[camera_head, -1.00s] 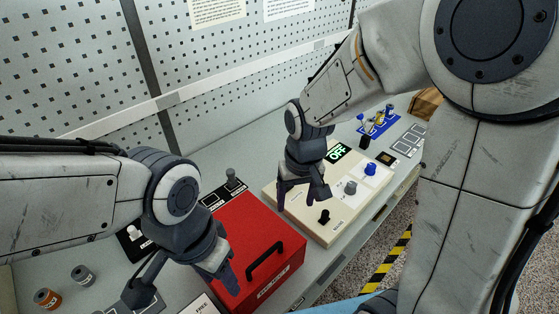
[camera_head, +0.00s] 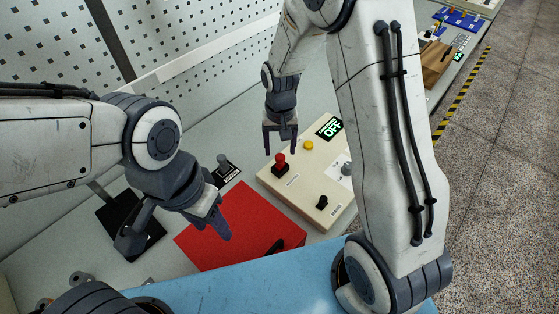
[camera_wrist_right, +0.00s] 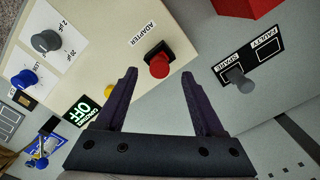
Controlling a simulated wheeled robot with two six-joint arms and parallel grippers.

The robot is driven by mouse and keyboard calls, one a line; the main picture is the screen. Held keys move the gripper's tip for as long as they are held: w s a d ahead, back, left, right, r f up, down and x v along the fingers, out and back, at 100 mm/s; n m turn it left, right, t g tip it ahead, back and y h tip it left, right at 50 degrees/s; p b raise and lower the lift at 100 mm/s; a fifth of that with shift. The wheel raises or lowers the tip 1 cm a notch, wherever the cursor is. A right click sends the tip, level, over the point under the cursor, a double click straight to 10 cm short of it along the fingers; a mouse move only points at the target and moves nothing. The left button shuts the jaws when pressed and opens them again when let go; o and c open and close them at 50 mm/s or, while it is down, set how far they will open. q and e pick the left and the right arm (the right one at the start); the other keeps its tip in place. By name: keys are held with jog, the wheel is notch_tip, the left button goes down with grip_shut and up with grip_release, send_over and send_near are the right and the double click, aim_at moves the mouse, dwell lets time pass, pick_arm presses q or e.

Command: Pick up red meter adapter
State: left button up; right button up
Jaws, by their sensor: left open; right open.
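The red meter adapter (camera_head: 281,161) is a small red knob standing upright on a black square base, at the left corner of the cream panel (camera_head: 316,201). It also shows in the right wrist view (camera_wrist_right: 158,66), beside an "ADAPTER" label. My right gripper (camera_head: 280,149) is open just above it, pointing down. In the right wrist view the adapter lies between the two fingertip lines, a little beyond the tips, and no contact is visible.
The panel also carries a yellow button (camera_head: 308,145), a black knob (camera_head: 321,202), a grey knob (camera_wrist_right: 46,41), a blue knob (camera_wrist_right: 25,79) and a green "OFF" display (camera_head: 330,128). A grey spindle (camera_wrist_right: 237,80) stands on a black "SPARE/FAULTY" plate. A perforated wall bounds the back.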

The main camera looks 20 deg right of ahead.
aim_at(280, 156)
notch_tip(280, 156, down, 4)
jog(key=shift+w+d+f+p, duration=0.1)
jog(key=shift+w+p, duration=0.05)
jog(key=shift+p, duration=0.75)
jog(key=shift+f, duration=0.35)
jog(key=shift+c, duration=0.3)
grip_shut()
jog(key=shift+r, duration=0.1)
